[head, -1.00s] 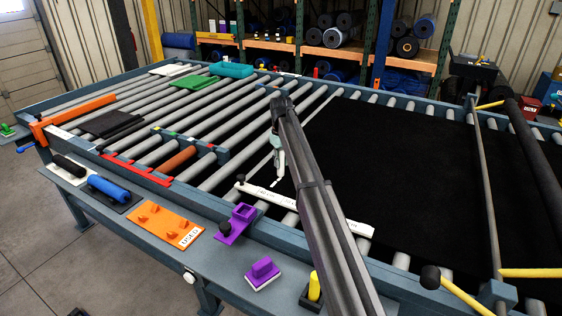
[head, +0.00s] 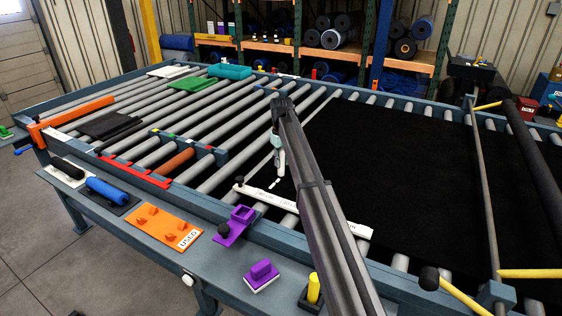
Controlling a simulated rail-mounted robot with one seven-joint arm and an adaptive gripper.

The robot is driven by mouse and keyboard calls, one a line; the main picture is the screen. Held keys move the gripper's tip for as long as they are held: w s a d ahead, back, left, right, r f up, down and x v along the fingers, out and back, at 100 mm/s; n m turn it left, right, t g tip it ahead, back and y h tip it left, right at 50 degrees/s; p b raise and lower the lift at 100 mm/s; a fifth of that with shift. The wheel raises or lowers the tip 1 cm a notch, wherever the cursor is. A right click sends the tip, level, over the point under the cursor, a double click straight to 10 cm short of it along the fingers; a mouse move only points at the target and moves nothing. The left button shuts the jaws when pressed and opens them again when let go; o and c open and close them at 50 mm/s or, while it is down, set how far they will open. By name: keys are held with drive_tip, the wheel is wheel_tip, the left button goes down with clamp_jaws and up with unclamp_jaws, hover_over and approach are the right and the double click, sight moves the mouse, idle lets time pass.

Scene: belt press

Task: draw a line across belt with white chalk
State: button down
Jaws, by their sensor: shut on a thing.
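The black belt (head: 390,170) lies flat over the rollers on the right half of the table. My gripper (head: 279,168) is over the belt's left edge, partly hidden behind my arm, pointing down. Its jaws are shut on a small white piece, which looks like the white chalk (head: 275,184), at the belt edge. I cannot tell whether the chalk touches the belt or whether part of the white is a mark. A white straightedge with lettering (head: 262,200) lies across the near left part of the belt, passing under my arm.
The front ledge holds a purple holder (head: 236,222), a purple-handled block (head: 262,275), a yellow piece in a black stand (head: 313,288), an orange tray (head: 160,222) and a blue roller (head: 106,190). Bare rollers (head: 200,110) lie left of the belt. A grey bar (head: 485,190) crosses the belt at right.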

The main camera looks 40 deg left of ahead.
sight(282, 149)
drive_tip(key=shift+s+r+p, duration=0.1)
drive_tip(key=shift+r+p, duration=0.95)
drive_tip(key=shift+r, duration=2.35)
drive_tip(key=shift+f, duration=0.1)
